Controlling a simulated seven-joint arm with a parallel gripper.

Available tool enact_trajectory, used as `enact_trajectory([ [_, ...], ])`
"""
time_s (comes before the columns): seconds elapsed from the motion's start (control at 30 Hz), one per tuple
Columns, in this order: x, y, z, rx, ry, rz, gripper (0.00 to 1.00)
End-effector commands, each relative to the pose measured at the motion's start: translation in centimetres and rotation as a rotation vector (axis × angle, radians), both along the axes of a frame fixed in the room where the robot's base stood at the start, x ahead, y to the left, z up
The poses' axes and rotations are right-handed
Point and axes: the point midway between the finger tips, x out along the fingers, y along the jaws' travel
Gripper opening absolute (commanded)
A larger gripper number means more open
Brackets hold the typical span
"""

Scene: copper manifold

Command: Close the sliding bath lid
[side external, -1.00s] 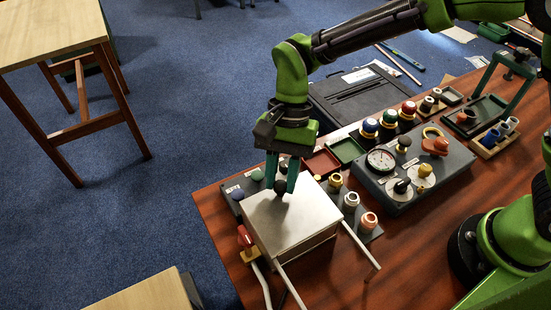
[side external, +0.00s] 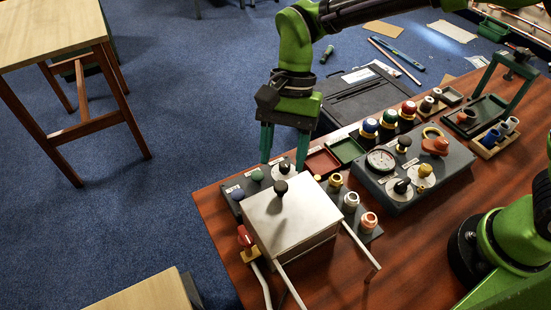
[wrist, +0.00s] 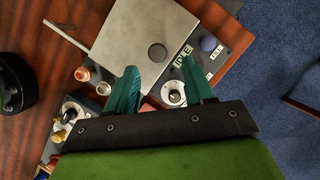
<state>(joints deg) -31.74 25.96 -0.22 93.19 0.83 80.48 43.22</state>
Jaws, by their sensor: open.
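The bath is a metal box near the table's left end, and its flat silver lid (side external: 293,217) lies over the top of it. The lid also shows in the wrist view (wrist: 150,32). A black knob (side external: 281,187) stands on the lid near its back edge; it is the dark disc (wrist: 157,53) in the wrist view. Two pale rails run out from the box toward the front. My gripper (side external: 283,166) is open and empty, raised above and behind the knob, apart from it. In the wrist view its teal fingers (wrist: 163,85) are spread wide.
A red-handled valve (side external: 245,237) stands at the box's left. Several capped fittings (side external: 350,202) stand to its right, with a grey gauge panel (side external: 410,170) beyond. Red and green trays (side external: 346,149) lie behind.

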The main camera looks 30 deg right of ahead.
Motion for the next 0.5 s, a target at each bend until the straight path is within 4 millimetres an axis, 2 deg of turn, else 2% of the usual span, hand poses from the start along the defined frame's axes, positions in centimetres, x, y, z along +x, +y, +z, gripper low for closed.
enact_trajectory([
  [0.1,1.0,-0.8,2.9,0.003,-0.006,-0.003,0.53],
  [0.3,2.2,-2.2,7.3,0.002,-0.006,-0.002,0.53],
  [0.5,3.1,-3.1,10.3,0.001,-0.004,-0.002,0.53],
])
